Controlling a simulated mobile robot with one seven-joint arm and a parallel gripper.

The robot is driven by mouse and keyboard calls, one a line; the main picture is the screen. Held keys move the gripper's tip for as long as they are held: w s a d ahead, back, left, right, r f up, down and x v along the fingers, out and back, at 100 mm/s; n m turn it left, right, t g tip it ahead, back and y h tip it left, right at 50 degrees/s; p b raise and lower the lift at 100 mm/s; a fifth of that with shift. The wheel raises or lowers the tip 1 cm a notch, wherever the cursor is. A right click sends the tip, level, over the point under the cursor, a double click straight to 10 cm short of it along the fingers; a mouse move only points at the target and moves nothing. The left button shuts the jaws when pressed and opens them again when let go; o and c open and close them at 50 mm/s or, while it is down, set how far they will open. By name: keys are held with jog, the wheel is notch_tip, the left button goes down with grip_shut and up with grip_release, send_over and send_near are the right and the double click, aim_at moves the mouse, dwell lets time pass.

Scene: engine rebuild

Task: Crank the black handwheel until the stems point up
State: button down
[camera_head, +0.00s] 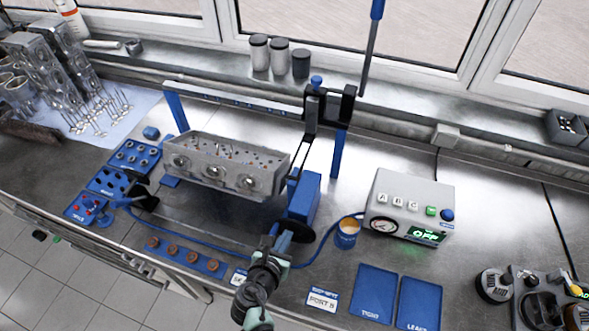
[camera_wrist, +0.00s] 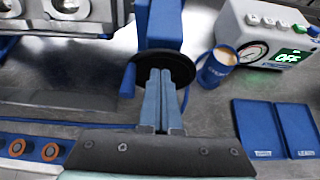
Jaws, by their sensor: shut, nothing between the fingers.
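The black handwheel (camera_head: 297,229) is on the front of the blue gearbox (camera_head: 304,195) at the right end of the engine stand. In the wrist view the handwheel (camera_wrist: 178,68) is a dark disc facing me, with a blue knob (camera_wrist: 129,80) at its left edge. My gripper (camera_wrist: 161,75) is shut and empty, its blue fingertips in front of the wheel's face and right of the knob; I cannot tell whether they touch it. In the head view my gripper (camera_head: 280,243) covers part of the wheel. The grey cylinder head (camera_head: 225,165) hangs in the stand, round chambers facing front; the stems' direction is unclear.
A blue cup (camera_head: 347,233) stands right of the wheel, near the grey control box (camera_head: 408,205) reading OFF. Two blue trays, TIGHT (camera_head: 374,292) and LEAKY (camera_head: 419,303), lie at front right. A blue strip with copper-coloured rings (camera_head: 185,257) lies at front left.

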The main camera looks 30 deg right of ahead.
jog(key=shift+s, duration=0.1)
jog(key=v, duration=0.8)
dwell(0.4)
dwell(0.4)
